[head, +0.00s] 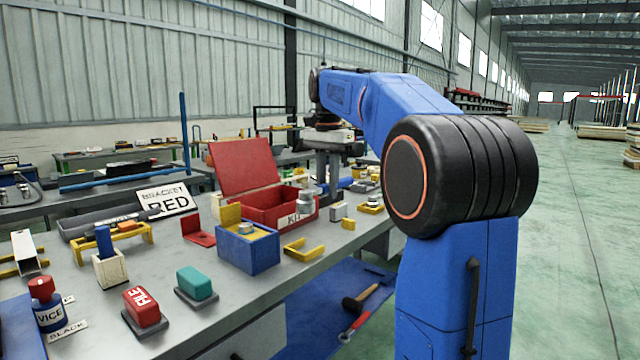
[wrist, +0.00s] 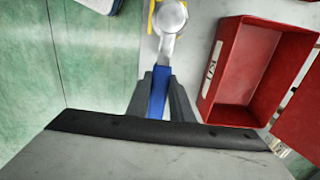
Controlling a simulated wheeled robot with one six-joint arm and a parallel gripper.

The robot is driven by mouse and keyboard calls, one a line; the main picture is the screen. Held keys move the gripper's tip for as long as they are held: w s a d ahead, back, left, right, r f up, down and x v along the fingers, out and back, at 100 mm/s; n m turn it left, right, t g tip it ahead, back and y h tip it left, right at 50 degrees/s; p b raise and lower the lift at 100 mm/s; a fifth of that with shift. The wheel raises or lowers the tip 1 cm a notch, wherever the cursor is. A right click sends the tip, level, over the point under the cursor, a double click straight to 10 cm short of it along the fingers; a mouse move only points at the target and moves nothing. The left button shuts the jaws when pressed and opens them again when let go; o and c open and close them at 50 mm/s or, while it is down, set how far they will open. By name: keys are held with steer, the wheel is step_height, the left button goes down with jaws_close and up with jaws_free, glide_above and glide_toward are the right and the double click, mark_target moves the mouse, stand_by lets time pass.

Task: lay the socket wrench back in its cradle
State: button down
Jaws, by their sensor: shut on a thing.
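My gripper (wrist: 158,94) is shut on the blue handle of the socket wrench (wrist: 171,17), whose round silver head points to the top of the wrist view. In the head view my gripper (head: 327,195) hangs beside the red box, with the wrench's silver head (head: 309,197) in front of it; the handle is mostly hidden there. A yellow bracket that looks like the cradle (head: 304,250) lies empty on the bench in front of the red box. A yellow strip of it (wrist: 152,17) shows beside the wrench head in the wrist view, partly cut off by the frame edge.
The open red box (head: 270,205) stands close beside my gripper, its lid raised. A blue box (head: 248,253) stands left of the yellow bracket. Small grey and yellow items (head: 371,204) lie on the right. The bench edge drops to the green floor.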

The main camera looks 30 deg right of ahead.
steer(key=shift+f, duration=0.1)
stand_by(0.3)
steer(key=shift+f, duration=5.05)
steer(key=c, duration=1)
jaws_free()
steer(key=shift+r, duration=3.95)
